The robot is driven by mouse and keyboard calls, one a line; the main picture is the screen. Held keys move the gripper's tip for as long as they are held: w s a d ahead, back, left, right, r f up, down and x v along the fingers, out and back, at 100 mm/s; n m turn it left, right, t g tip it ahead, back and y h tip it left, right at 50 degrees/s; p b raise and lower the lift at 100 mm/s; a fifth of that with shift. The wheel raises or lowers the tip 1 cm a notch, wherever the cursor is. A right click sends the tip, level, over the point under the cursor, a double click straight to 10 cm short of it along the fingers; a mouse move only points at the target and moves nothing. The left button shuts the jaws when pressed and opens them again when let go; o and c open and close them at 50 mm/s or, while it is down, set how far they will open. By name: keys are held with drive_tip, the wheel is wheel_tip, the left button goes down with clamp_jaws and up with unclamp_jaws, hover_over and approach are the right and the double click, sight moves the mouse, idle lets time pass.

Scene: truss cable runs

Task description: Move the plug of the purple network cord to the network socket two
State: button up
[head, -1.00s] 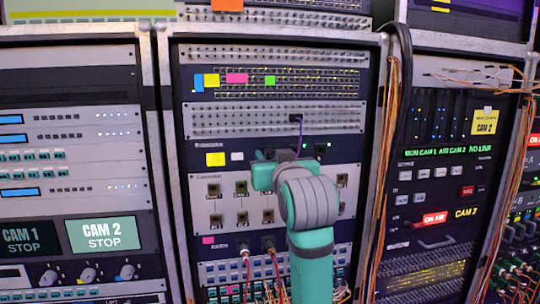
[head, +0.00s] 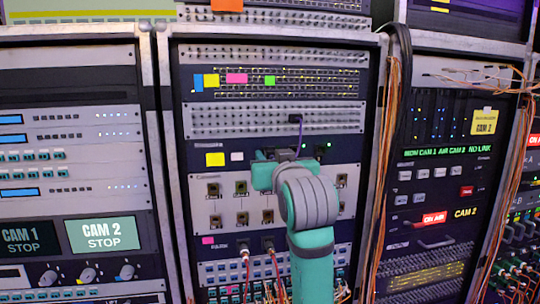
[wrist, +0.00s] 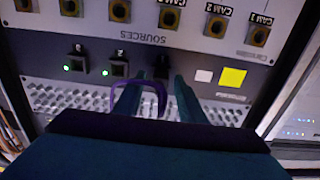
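In the wrist view, which looks upside down, a row of network sockets runs across a dark strip. My arm hides much of this in the head view.
Another socket (wrist: 76,62) with a green light lies left of socket two in the wrist view. A panel of square ports (head: 214,205) is below the strip and a perforated panel (head: 230,120) above. Loose orange cables (head: 385,170) hang along the rack's right edge.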

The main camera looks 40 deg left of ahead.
sight(272, 157)
clamp_jaws()
drive_tip(key=shift+v, duration=2.3)
drive_tip(key=shift+w+f, duration=0.1)
drive_tip(key=shift+w, duration=0.05)
